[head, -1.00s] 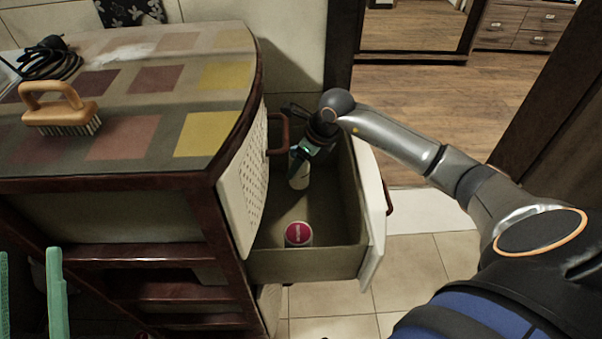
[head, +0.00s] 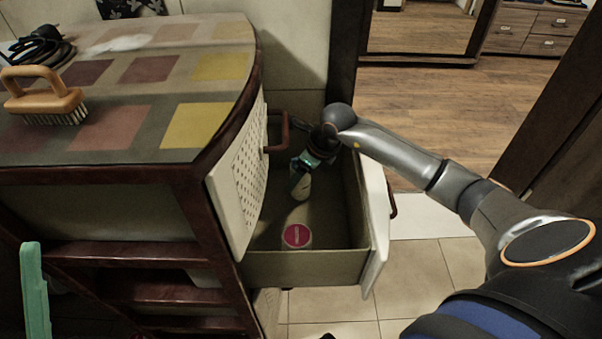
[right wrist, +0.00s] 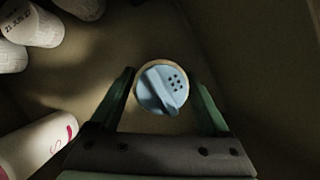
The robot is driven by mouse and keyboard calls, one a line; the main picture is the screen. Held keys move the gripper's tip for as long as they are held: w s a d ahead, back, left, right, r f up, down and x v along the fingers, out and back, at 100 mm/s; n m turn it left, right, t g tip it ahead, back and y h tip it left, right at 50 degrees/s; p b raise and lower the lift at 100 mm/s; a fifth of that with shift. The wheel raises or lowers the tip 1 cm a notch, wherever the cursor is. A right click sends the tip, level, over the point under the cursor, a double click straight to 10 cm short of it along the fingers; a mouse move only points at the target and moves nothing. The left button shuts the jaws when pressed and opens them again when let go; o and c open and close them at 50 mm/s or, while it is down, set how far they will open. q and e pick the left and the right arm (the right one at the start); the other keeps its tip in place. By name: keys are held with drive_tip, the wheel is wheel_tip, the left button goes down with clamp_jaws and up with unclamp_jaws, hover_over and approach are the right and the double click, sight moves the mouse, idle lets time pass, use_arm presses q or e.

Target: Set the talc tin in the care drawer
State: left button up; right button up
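The talc tin (head: 301,186), pale with a blue shaker lid (right wrist: 162,89), is inside the pulled-out care drawer (head: 305,268), toward its back. My right gripper (head: 302,163) reaches down over it. In the right wrist view its two green fingers flank the tin, with the tips against the lid's sides. The tin looks nearly upright; I cannot tell whether its base touches the drawer floor. One green finger of my left gripper (head: 34,290) shows at the lower left, empty; its other finger is out of frame.
A can with a red lid (head: 297,236) stands near the drawer's front. In the right wrist view, white containers (right wrist: 32,24) and a white bottle (right wrist: 35,145) lie at the left. A brush (head: 45,97) and black cord rest on the cabinet top. The drawer floor between is bare.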

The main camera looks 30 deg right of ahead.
drive_tip(key=shift+o, duration=0.8)
drive_tip(key=shift+r, duration=0.2)
drive_tip(key=p+v, duration=0.1)
drive_tip(key=v, duration=0.3)
drive_tip(key=shift+d+r+p, duration=0.1)
drive_tip(key=shift+p, duration=0.25)
use_arm(q)
drive_tip(key=w+a+f+n+g+y+p, duration=0.1)
drive_tip(key=w+f+n+y, duration=0.4)
drive_tip(key=f+y, duration=0.1)
drive_tip(key=shift+w+f+y, duration=0.15)
drive_tip(key=shift+w+y, duration=0.05)
drive_tip(key=shift+y, duration=0.2)
use_arm(e)
drive_tip(key=v, duration=0.7)
drive_tip(key=shift+s+r, duration=0.25)
drive_tip(key=shift+r, duration=0.1)
use_arm(q)
drive_tip(key=shift+p, duration=0.35)
